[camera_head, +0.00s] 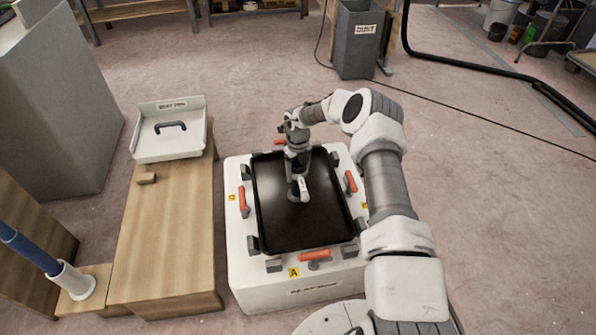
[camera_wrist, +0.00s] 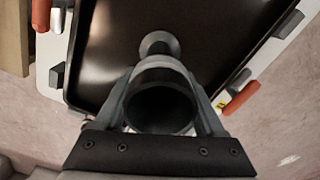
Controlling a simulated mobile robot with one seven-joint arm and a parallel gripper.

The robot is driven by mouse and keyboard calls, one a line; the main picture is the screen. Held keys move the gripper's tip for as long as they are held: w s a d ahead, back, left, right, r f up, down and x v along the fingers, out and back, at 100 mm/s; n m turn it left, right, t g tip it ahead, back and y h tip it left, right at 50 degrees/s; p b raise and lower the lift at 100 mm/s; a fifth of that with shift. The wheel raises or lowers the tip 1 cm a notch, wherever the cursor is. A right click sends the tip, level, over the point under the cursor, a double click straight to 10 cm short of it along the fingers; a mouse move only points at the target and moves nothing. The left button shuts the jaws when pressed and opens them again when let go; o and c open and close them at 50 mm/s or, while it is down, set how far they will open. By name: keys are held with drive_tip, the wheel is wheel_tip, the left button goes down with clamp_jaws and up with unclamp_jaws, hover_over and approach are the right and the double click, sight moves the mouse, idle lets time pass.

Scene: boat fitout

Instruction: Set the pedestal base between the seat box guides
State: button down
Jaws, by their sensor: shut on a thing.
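The seat box (camera_head: 250,283) is a white box on the floor in front of me. Small grey guide blocks (camera_head: 253,245) stand around its top edge. A glossy black, rimmed panel (camera_head: 318,225) lies between them. My gripper (camera_head: 298,178) is over the middle of the panel, pointing down. In the wrist view its fingers are shut around a dark, open-topped tube (camera_wrist: 160,67), which I take for part of the pedestal base. A flared round shape (camera_wrist: 160,43) shows beyond it on the panel. I cannot tell whether the tube and panel are joined; the contact is hidden.
Orange clamp handles (camera_head: 243,201) stand around the box top. A grey bin (camera_head: 357,55) stands behind. Floor at right is mostly clear.

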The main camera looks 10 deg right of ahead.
drive_tip(key=shift+w+f+b, duration=0.15)
drive_tip(key=shift+f+b, duration=0.85)
drive_tip(key=shift+f, duration=0.65)
drive_tip(key=shift+c, duration=1.1)
unclamp_jaws()
drive_tip(key=shift+o, duration=1.1)
drive_tip(key=shift+s+f, duration=0.2)
drive_tip(key=shift+s, duration=0.05)
wheel_tip(320, 180, up, 18)
drive_tip(key=p, duration=0.6)
drive_tip(key=shift+w, duration=0.15)
